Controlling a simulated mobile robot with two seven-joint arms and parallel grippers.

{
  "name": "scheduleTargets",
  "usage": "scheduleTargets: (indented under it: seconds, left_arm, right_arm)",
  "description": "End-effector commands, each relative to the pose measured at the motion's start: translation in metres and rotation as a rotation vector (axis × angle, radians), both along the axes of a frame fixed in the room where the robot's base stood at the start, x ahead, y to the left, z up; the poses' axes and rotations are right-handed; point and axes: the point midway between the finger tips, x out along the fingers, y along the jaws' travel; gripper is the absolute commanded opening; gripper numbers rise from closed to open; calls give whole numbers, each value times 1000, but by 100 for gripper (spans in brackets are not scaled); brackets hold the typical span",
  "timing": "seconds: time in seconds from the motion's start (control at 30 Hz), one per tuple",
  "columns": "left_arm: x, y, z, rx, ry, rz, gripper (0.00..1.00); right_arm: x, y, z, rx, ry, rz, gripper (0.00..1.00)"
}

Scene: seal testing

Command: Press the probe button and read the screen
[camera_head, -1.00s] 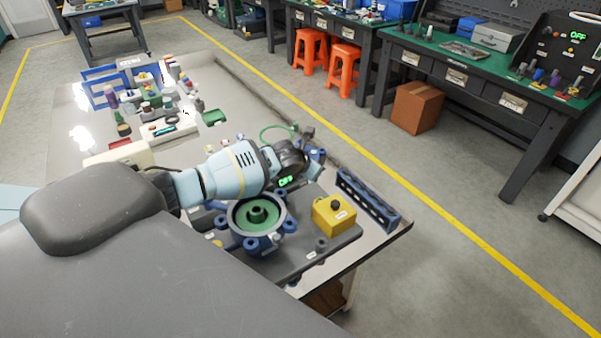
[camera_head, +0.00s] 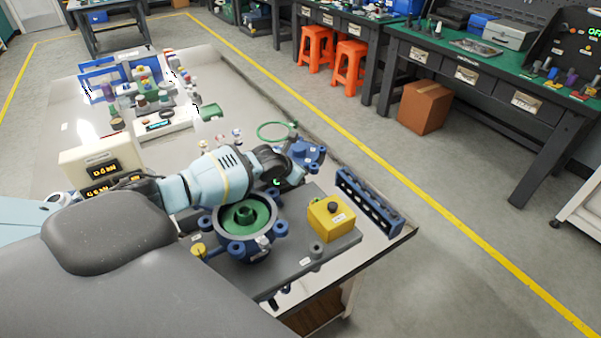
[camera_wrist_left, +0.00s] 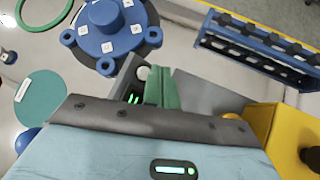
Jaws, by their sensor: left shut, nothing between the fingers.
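My left gripper (camera_head: 292,172) reaches in from the left, above the back of the grey fixture plate (camera_head: 325,238). It is shut and holds nothing. In the left wrist view, a dark block with a small glowing green readout (camera_wrist_left: 133,98) shows just beyond the gripper's housing, mostly hidden. Its text cannot be read. A green glint also shows under the gripper in the head view. A yellow box with a black button (camera_head: 334,206) stands on the plate to the right; I cannot tell whether this is the probe button. A cream meter (camera_head: 100,160) at the left shows orange digits. My right gripper is out of view.
A blue ring-shaped housing with a green core (camera_head: 245,218) sits on the plate below my arm. A blue lobed cover (camera_head: 308,152) and a green ring (camera_head: 276,131) lie behind the gripper. A blue slotted rack (camera_head: 368,202) stands at the table's right edge.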

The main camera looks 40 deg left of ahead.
Motion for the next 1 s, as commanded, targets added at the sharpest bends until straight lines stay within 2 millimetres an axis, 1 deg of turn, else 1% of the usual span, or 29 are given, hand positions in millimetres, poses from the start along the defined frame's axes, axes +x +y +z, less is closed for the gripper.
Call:
scheduleTargets:
  seconds: [0.37,1.0]
  left_arm:
    - [1,1,1,0,-3,-1,0]
    - [1,1,0,0,-2,0,0]
  right_arm:
    - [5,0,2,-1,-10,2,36]
    - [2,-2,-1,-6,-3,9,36]
